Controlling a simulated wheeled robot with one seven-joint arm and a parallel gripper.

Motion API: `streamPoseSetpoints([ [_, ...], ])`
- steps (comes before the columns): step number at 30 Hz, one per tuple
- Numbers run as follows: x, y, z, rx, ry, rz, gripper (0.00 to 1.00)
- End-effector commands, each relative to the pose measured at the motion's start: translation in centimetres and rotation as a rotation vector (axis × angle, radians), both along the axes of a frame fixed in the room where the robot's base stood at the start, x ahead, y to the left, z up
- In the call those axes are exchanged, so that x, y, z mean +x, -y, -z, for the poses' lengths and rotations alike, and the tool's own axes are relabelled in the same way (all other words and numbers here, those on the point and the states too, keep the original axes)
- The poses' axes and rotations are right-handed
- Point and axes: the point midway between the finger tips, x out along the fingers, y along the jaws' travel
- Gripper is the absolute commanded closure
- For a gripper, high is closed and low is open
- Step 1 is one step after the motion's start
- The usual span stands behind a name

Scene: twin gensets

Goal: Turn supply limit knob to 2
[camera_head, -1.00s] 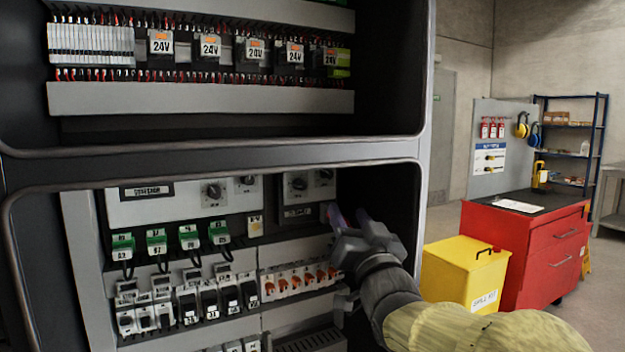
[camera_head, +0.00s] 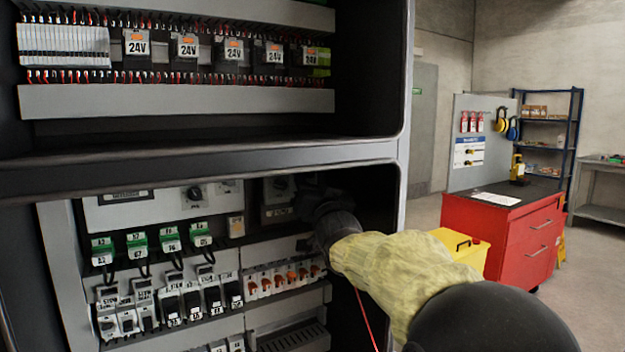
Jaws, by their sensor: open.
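In the head view, a grey control plate (camera_head: 277,213) sits in the lower bay of the open cabinet. One dark rotary knob (camera_head: 281,184) shows on it, and the plate's right part is hidden behind my gripper. A wider panel to the left carries another knob (camera_head: 195,194) and a partly seen knob (camera_head: 229,186). The labels are too small to read, so I cannot tell which is the supply limit knob or its setting. My gripper (camera_head: 306,190) is open, dark and in shadow, in front of the plate's right side. I cannot tell whether it touches a knob.
The cabinet's divider (camera_head: 200,167) runs above the bay and its right frame edge (camera_head: 400,200) stands beside my arm. Orange-handled switches (camera_head: 286,279) and green terminal blocks (camera_head: 137,243) lie below. A yellow bin (camera_head: 462,247) and red tool cabinet (camera_head: 510,235) stand to the right.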

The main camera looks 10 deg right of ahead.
Motion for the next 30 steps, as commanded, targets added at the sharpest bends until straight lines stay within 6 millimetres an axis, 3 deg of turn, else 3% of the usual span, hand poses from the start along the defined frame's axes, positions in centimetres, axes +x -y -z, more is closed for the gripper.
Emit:
streamPoseSetpoints([
  [3,-0.03,0.01,0.00,0.000,0.000,0.000,0.60],
  [9,-0.04,0.03,0.00,0.000,0.000,0.000,0.99],
  [20,-0.03,0.12,0.17,-0.032,0.011,0.002,1.00],
  [30,0.01,0.35,0.36,-0.204,0.069,0.004,1.00],
])
